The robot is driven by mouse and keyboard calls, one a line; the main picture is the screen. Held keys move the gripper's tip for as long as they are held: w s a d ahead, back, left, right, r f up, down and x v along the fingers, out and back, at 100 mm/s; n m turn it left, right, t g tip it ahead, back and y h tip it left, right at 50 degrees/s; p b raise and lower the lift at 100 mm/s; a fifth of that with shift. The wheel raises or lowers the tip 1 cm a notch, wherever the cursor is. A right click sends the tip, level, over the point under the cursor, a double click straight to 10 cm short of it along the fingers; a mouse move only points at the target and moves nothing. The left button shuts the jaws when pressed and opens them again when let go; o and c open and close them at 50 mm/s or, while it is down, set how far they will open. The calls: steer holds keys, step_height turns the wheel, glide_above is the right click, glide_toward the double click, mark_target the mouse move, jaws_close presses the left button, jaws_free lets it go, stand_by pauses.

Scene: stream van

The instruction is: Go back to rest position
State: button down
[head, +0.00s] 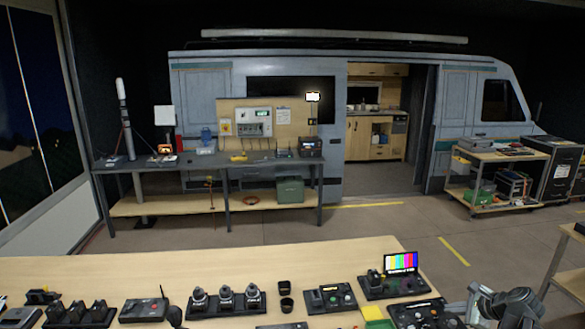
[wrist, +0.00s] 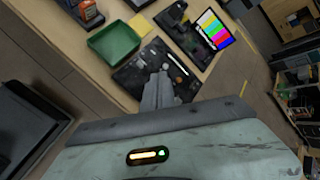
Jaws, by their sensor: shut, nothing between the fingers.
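My gripper (wrist: 160,85) shows in the wrist view as grey fingers held together, with nothing between them. It appears over or near a dark control panel (wrist: 150,68) on the wooden table; I cannot tell its exact height or whether it touches. In the head view, part of my grey arm shows at the lower right, by the table's right end. The small screen with colour bars (head: 401,262) stands near it; it also shows in the wrist view (wrist: 213,28).
The wooden table (head: 215,264) holds several devices along its near side. A green tray (wrist: 113,43) and yellow pad lie near my gripper. A workbench (head: 215,163), the van (head: 205,90) and a loaded cart (head: 490,155) stand farther back. Open floor (head: 400,222) lies between.

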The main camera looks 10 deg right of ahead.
steer(key=w+a+f+n+g+b, duration=0.1)
steer(key=a+f+n, duration=0.4)
steer(key=a, duration=0.7)
steer(key=w+a+f+n+g+b, duration=0.2)
steer(key=a+f+n+g+b, duration=0.2)
steer(key=a+n, duration=0.3)
steer(key=w+a+f+n+g+b, duration=0.2)
steer(key=a+f+n, duration=0.4)
steer(key=a, duration=1.1)
steer(key=shift+w+a+n+g+b, duration=0.2)
steer(key=shift+n+g+b, duration=0.1)
steer(key=shift+n+b, duration=0.15)
steer(key=a+n, duration=0.1)
steer(key=a, duration=0.1)
steer(key=s+a+f+n+h+b, duration=0.1)
steer(key=a+n, duration=0.1)
steer(key=a, duration=0.1)
steer(key=s+a+f+n+g, duration=0.1)
steer(key=a+n, duration=0.1)
steer(key=a, duration=0.1)
steer(key=shift+s+b, duration=0.25)
steer(key=shift+b, duration=0.05)
steer(key=shift+s+a+r+n+h, duration=0.1)
steer(key=shift+a+n+h, duration=0.1)
steer(key=shift+n+h, duration=0.15)
